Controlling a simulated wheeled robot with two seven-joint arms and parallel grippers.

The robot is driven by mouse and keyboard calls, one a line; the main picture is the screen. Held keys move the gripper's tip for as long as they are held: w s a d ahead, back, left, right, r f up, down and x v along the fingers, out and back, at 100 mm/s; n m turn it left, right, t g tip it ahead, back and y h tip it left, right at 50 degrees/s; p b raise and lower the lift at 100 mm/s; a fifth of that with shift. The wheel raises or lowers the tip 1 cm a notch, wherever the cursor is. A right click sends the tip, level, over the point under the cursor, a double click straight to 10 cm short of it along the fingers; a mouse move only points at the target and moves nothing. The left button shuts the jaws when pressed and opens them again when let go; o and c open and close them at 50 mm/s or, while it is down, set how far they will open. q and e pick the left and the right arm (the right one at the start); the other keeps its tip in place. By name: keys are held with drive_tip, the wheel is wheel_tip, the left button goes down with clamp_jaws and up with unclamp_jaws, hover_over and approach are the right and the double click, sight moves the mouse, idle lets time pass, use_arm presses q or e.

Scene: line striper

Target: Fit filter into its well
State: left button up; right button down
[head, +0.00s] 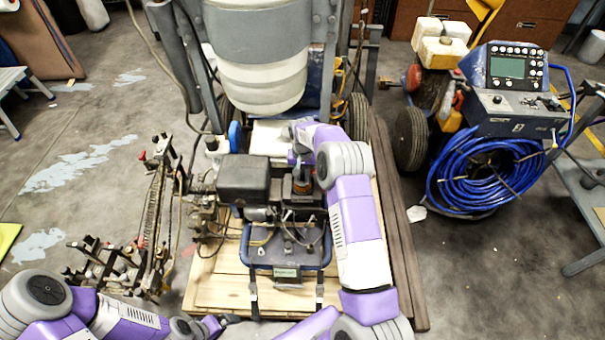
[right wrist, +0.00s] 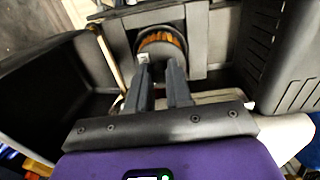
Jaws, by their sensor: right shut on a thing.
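The filter (right wrist: 165,42) is a round piece with an orange pleated side and a dark top; in the head view its orange edge (head: 302,187) shows on the engine of the line striper. My right gripper (right wrist: 158,68) reaches down to it with its fingers shut on it. A dark housing lies around and behind the filter in the right wrist view. The well's opening is hidden, so I cannot tell how deep the filter sits. My left gripper (head: 218,322) is low in the head view, away from the filter, and its fingers are too unclear to read.
A black engine box (head: 244,178) stands close left of the filter. The machine rests on a wooden pallet (head: 215,290). A metal frame with hoses (head: 155,215) is at left. A blue hose reel (head: 480,170) with a display stands at right. Open floor lies between.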

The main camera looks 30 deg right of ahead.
drive_tip(key=shift+f+b, duration=0.4)
drive_tip(key=shift+f, duration=0.25)
drive_tip(key=c, duration=0.6)
unclamp_jaws()
drive_tip(key=shift+r, duration=0.1)
drive_tip(key=shift+r+p, duration=2.4)
drive_tip(key=shift+r, duration=1.05)
drive_tip(key=shift+f, duration=0.1)
